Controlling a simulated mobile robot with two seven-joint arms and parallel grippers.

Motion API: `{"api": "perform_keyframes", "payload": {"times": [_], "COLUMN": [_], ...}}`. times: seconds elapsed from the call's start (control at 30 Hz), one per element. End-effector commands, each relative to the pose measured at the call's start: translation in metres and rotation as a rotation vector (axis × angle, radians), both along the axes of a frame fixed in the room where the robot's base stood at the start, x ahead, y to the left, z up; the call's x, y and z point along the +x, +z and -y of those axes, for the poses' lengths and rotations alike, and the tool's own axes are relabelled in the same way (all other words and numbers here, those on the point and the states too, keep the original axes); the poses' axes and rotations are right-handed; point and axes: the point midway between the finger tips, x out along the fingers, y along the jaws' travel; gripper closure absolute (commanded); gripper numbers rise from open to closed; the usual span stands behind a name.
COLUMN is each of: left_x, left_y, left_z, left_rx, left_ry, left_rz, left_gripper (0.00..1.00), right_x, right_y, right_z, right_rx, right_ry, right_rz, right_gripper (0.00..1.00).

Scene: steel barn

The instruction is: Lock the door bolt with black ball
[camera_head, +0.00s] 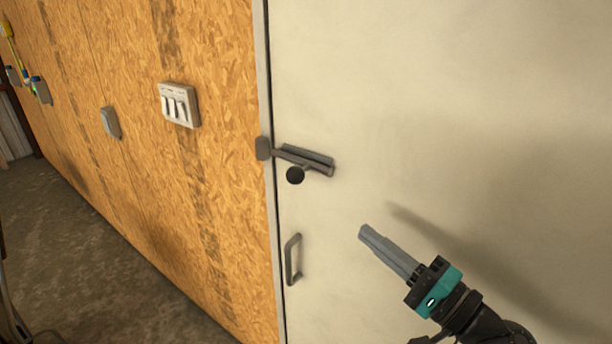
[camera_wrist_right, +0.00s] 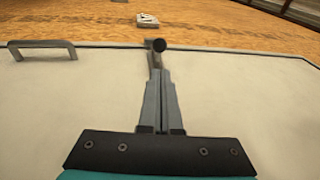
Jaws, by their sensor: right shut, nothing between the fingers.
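The door bolt (camera_head: 306,160) is a grey metal bar on the pale door (camera_head: 450,110), near the door's left edge. Its black ball (camera_head: 295,175) hangs just below the bar. A grey catch (camera_head: 263,148) sits on the frame at the bolt's left end, and the bar reaches towards it. My right gripper (camera_head: 364,233) is shut and empty, below and right of the ball, apart from it. In the right wrist view the ball (camera_wrist_right: 159,45) shows beyond the shut fingertips (camera_wrist_right: 160,75), and the fingers partly hide the bolt. My left gripper is not in view.
A grey door handle (camera_head: 293,260) stands out below the bolt. The chipboard wall (camera_head: 220,200) to the left carries a switch panel (camera_head: 178,105) and a small grey box (camera_head: 110,122). The door surface right of the bolt is bare.

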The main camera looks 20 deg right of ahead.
Motion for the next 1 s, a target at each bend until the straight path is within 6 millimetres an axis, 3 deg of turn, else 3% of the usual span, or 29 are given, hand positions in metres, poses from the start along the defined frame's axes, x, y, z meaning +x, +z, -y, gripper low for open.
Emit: {"api": "perform_keyframes", "payload": {"times": [0.47, 1.0], "left_x": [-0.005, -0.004], "left_y": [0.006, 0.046], "left_z": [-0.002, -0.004], "left_rx": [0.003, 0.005], "left_ry": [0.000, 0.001], "left_rz": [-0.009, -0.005], "left_gripper": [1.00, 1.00], "right_x": [0.009, 0.084], "right_y": [0.004, 0.022], "right_z": [-0.004, -0.041], "right_rx": [0.001, -0.001], "right_ry": [-0.001, -0.001], "right_rz": [0.002, 0.003], "right_gripper": [1.00, 1.00]}}
